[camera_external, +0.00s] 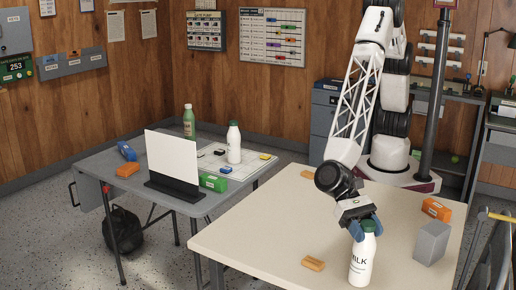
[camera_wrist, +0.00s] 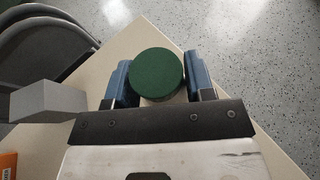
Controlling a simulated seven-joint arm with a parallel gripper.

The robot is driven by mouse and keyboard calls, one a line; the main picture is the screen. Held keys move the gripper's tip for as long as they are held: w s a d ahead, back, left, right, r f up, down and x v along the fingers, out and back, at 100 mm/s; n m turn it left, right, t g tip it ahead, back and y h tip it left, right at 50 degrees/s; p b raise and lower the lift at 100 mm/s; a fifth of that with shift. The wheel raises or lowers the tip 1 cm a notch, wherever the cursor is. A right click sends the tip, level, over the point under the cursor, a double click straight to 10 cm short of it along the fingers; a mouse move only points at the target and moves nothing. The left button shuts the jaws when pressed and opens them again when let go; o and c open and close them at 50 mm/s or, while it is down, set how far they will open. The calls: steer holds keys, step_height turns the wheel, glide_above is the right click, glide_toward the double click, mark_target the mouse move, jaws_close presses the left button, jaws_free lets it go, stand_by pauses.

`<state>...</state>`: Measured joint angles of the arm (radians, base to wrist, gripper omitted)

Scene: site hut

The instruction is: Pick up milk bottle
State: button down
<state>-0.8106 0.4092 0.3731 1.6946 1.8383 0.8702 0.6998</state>
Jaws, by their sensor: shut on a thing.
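The milk bottle (camera_external: 361,262) is white with a green cap and dark "BLK" lettering. It stands upright at the front edge of the beige table (camera_external: 260,232) in the external view. My gripper (camera_external: 365,226) is above it, pointing down, with its blue fingers on either side of the bottle's top. In the wrist view the round green cap (camera_wrist: 156,76) lies between the two blue fingers of my gripper (camera_wrist: 159,84). My gripper is shut on the bottle. The cap hides most of the bottle from above. I cannot tell whether its base touches the table.
On the beige table are a grey block (camera_external: 432,243), an orange box (camera_external: 436,209) and a tan piece (camera_external: 313,263). The grey table at left holds a second white bottle (camera_external: 234,143), a green bottle (camera_external: 189,121), a white panel (camera_external: 172,157) and several small boxes. The table's middle is clear.

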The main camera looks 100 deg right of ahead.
mark_target(369, 222)
steer(key=shift+r, duration=0.2)
steer(key=shift+r, duration=1.5)
steer(key=shift+s+d+r, duration=0.1)
steer(key=shift+d, duration=0.05)
steer(key=s+d+r, duration=0.1)
steer(key=s+d, duration=0.8)
steer(key=d, duration=0.3)
steer(key=shift+s+d+r, duration=0.15)
steer(key=shift+d+r, duration=0.05)
steer(key=shift+d, duration=0.1)
